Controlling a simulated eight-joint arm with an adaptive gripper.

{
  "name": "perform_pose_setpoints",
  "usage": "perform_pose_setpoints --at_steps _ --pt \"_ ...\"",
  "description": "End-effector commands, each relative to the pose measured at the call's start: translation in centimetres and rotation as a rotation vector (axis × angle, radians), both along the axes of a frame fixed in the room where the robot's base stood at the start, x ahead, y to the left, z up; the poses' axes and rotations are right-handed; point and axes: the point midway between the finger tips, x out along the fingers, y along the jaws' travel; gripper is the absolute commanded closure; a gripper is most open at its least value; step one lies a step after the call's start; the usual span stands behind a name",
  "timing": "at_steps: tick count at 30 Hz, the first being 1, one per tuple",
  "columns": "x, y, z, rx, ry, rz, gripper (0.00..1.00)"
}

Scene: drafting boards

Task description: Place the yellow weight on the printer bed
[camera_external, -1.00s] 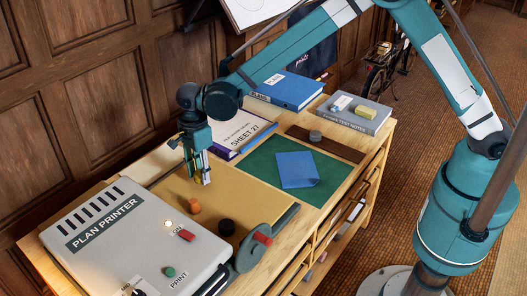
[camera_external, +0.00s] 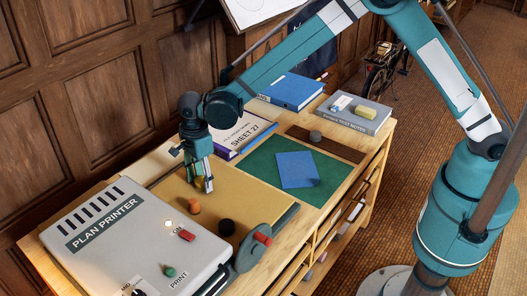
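A small yellow block (camera_external: 365,112), the only yellow piece I can make out, lies on a grey book (camera_external: 349,119) at the back right. Whether it is the weight is unclear at this size. A flat tan bed (camera_external: 254,187) lies beside the grey plan printer (camera_external: 128,236). An orange weight-like piece (camera_external: 193,206) and a black round piece (camera_external: 226,227) stand on or by its front. My gripper (camera_external: 203,184) points down over the tan bed, behind the orange piece and far from the yellow block. Its fingers are too small to show their opening or anything between them.
A green mat (camera_external: 262,168) with a blue sheet (camera_external: 298,170) lies right of the tan bed. A red-handled lever (camera_external: 262,239) rises at the front.

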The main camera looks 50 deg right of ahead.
Motion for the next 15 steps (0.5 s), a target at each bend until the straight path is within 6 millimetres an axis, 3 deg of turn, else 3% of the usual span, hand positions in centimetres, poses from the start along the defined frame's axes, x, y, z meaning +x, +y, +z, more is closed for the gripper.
perform_pose_setpoints --at_steps 10,15 --pt "0.0 0.0 0.3 0.0 0.0 0.0 0.55" --pt "0.0 0.0 1.3 0.0 0.0 0.0 0.55"
